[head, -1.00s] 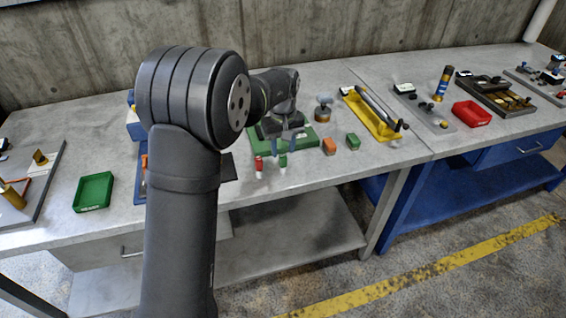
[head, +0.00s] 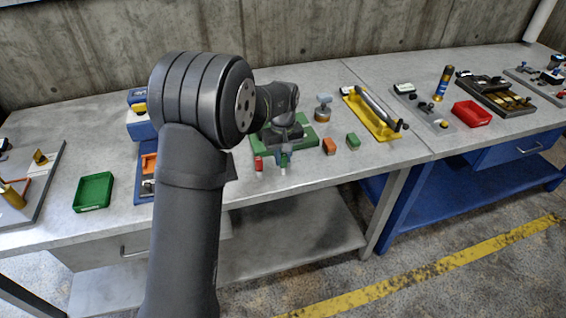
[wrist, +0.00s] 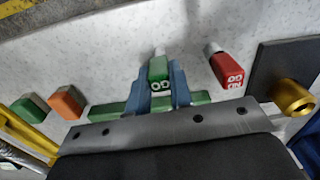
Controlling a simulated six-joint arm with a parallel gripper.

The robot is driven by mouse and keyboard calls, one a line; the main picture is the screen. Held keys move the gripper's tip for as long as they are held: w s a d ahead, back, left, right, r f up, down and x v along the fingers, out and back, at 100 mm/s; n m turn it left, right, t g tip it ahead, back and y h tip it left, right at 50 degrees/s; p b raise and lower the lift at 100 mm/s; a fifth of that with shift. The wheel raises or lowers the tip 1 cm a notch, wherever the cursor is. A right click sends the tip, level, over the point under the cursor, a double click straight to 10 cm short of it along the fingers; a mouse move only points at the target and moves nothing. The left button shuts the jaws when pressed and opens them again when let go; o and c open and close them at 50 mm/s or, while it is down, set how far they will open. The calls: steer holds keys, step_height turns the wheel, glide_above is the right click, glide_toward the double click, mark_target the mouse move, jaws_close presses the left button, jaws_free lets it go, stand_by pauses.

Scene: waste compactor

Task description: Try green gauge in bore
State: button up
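The green gauge (wrist: 158,72) stands upright between the two blue fingers of my gripper (wrist: 162,88) in the wrist view. The fingers flank its green, marked handle closely; whether they press on it I cannot tell. In the head view my gripper (head: 284,151) is low at the green gauge (head: 284,160), near the bench front. The red gauge (wrist: 228,68) stands apart, right of it in the wrist view, and left of it in the head view (head: 259,163). A brass ring (wrist: 293,97) with a dark bore sits by a dark plate (wrist: 285,62).
A green fixture (head: 312,140) lies behind the gripper. An orange block (head: 329,146) and a green block (head: 353,141) sit to its right. My arm hides part of the bench.

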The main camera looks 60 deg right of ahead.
mark_target(283, 155)
steer(key=shift+r, duration=2.5)
steer(key=w+a+r, duration=0.4)
steer(key=w, duration=0.7)
steer(key=w+a+r, duration=0.3)
steer(key=w+r, duration=0.1)
steer(key=w, duration=0.6)
step_height(283, 155, down, 6)
steer(key=shift+a+f, duration=0.15)
steer(key=shift+f, duration=0.05)
steer(key=shift+f, duration=1.95)
stand_by(1.0)
